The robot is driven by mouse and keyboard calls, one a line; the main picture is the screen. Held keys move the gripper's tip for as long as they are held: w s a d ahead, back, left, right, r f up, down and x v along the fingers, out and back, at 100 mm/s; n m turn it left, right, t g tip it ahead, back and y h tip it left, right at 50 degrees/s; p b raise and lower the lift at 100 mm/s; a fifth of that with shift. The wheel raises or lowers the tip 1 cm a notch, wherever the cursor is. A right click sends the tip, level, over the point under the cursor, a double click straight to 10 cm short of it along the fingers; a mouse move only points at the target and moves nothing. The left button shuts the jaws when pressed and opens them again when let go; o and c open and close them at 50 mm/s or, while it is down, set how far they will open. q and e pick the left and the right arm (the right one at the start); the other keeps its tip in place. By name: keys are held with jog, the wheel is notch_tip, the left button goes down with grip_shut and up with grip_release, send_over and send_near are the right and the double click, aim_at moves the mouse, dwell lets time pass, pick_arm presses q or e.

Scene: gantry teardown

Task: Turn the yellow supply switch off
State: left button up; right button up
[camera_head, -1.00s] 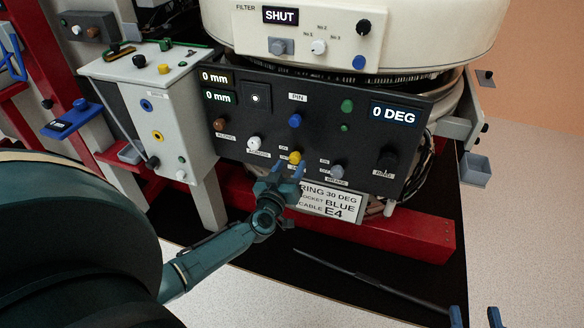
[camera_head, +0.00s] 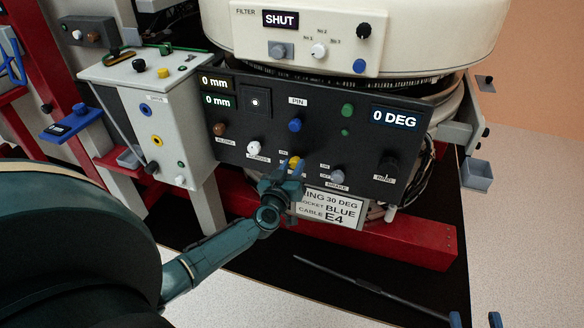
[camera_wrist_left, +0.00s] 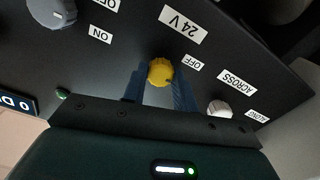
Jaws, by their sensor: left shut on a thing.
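The yellow supply switch (camera_head: 295,162) is a small round knob low on the dark control panel (camera_head: 225,150). In the left wrist view the yellow knob (camera_wrist_left: 160,71) sits under the 24V label, with an OFF label beside it. My left gripper (camera_head: 292,168) is shut on the knob, with a blue finger on each side (camera_wrist_left: 158,90). Its fingers partly cover the knob in the head view. I cannot tell which label the knob points to. My right gripper (camera_head: 475,319) shows only two blue fingertips, spread apart and empty, at the bottom right edge.
Close by on the panel are a white knob (camera_head: 253,148), a blue PIN knob (camera_head: 295,125) and a grey knob (camera_head: 337,173). A sign plate (camera_head: 330,207) hangs just below. A dark rod (camera_head: 350,281) lies on the black floor area.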

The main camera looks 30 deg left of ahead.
pick_arm(q)
jog(key=shift+c, duration=0.7)
jog(key=shift+n, duration=0.3)
jog(key=n, duration=0.2)
jog(key=shift+n, duration=0.4)
jog(key=n, duration=0.5)
jog(key=shift+f, duration=0.15)
jog(key=n, duration=0.4)
jog(key=shift+n+b, duration=0.4)
jog(key=n+b, duration=0.1)
jog(key=n, duration=0.3)
jog(key=shift+n, duration=0.4)
jog(key=o, duration=1)
